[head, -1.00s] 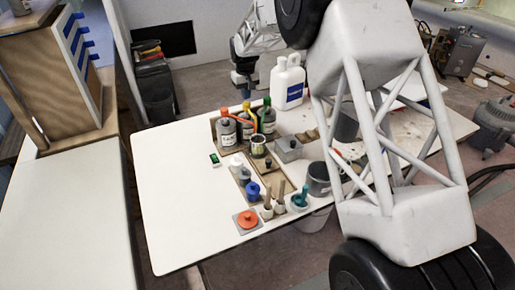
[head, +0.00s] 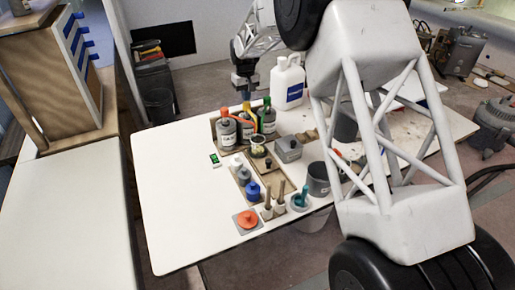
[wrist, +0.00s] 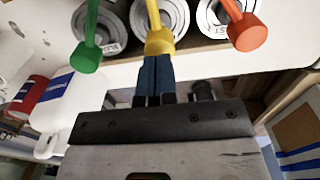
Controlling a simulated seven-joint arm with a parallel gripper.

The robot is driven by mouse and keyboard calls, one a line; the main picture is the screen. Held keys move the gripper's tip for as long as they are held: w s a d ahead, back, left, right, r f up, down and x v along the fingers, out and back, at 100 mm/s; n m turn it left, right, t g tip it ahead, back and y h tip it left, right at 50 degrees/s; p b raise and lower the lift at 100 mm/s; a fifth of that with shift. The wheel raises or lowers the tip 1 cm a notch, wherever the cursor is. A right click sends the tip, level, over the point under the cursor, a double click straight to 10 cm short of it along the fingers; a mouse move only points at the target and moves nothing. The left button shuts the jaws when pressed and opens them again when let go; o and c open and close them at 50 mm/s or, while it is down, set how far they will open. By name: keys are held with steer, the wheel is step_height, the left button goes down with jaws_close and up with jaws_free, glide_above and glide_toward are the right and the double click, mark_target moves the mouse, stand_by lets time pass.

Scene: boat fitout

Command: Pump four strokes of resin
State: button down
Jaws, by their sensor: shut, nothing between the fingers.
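Three pump bottles stand in a row at the back of the white table: one with an orange-red pump (head: 226,129), one with a yellow pump (head: 248,115) and one with a green pump (head: 267,118). Their labels are too small to read surely. A small metal cup (head: 258,147) stands in front of them. My gripper (head: 246,94) is shut and empty behind the yellow pump. In the wrist view its blue fingertips (wrist: 156,60) meet the yellow pump head (wrist: 159,42); whether they press on it I cannot tell. The green (wrist: 86,57) and orange-red (wrist: 248,31) heads flank it.
A grey lidded box (head: 288,150), a dark grey bucket (head: 319,180), brush pots and small coloured lidded containers crowd the table's middle. A white jug (head: 288,84) stands behind. A small green-screened device (head: 214,159) lies left of the bottles. The table's left side is clear.

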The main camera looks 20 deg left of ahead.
mark_target(246, 104)
steer(key=shift+f, duration=2.1)
steer(key=shift+r, duration=2.4)
steer(key=shift+r, duration=0.1)
steer(key=shift+r, duration=1.45)
